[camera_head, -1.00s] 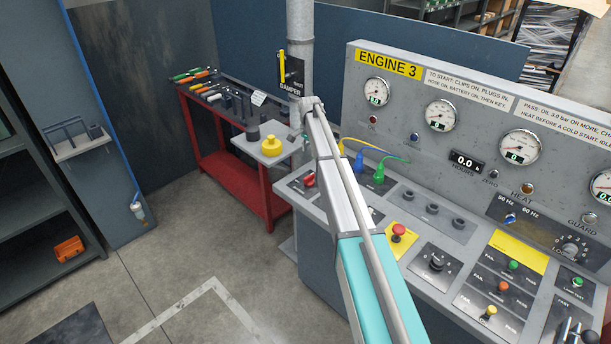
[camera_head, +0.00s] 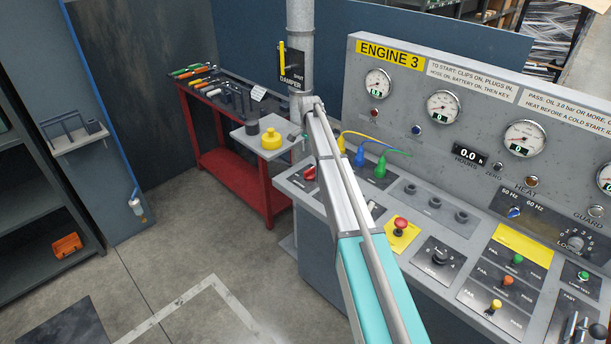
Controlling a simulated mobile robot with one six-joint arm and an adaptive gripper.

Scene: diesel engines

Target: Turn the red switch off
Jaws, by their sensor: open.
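The red switch (camera_head: 310,173) is a small red knob on a dark plate at the left end of the engine console's sloping desk. It shows just left of my pale arm, which passes close to it in the picture. The setting of the knob is too small to read. My arm rises from the bottom of the picture, teal then silver, to a joint near the grey pipe. My gripper is not visible; the arm beyond that joint cannot be made out.
The grey console (camera_head: 350,95) has gauges, a red push button (camera_head: 401,223) on yellow, and blue and green plugs (camera_head: 380,168) with cables. A red tool cart (camera_head: 235,176) and a grey pipe (camera_head: 300,50) stand behind. Floor at the left is open.

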